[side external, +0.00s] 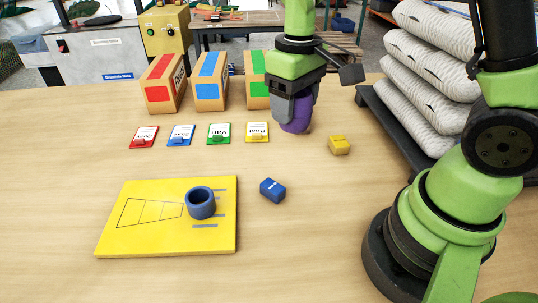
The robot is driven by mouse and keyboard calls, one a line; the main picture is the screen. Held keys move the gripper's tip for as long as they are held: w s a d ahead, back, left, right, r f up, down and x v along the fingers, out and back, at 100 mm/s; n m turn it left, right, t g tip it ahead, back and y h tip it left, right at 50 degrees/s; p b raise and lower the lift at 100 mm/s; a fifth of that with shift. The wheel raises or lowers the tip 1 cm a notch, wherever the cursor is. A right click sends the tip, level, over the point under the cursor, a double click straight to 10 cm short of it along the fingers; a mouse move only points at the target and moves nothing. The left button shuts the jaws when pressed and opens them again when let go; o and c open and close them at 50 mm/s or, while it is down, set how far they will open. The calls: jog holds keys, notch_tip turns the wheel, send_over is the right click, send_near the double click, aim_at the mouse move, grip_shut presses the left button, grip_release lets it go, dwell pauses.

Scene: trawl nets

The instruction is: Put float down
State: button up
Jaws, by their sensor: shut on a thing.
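My gripper (293,103) is shut on a purple rounded thing, which looks like the float (296,126). The gripper points down over the far middle of the table, right of the yellow card. The float's upper part is hidden between the fingers. I cannot tell whether its underside touches the table.
A yellow board (120,232) with a blue ring (200,203) lies at the front left. A blue block (272,190) and a yellow block (339,145) lie nearby. Several cards, including a green one (219,134), stand before the boxes (210,82). Stacked sacks (425,60) are at right.

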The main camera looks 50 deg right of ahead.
dwell(0.3)
jog(key=w+d+f+m, duration=0.1)
jog(key=w+d+f, duration=0.2)
jog(key=w, duration=0.3)
jog(key=w+d+f+m, duration=0.2)
jog(key=w+d, duration=0.1)
jog(key=w, duration=0.2)
jog(key=f, duration=0.9)
jog(key=shift+w+d+f, duration=0.2)
jog(key=shift+w+f, duration=0.15)
jog(key=shift+f, duration=0.5)
jog(key=o, duration=0.9)
jog(key=shift+f, duration=0.1)
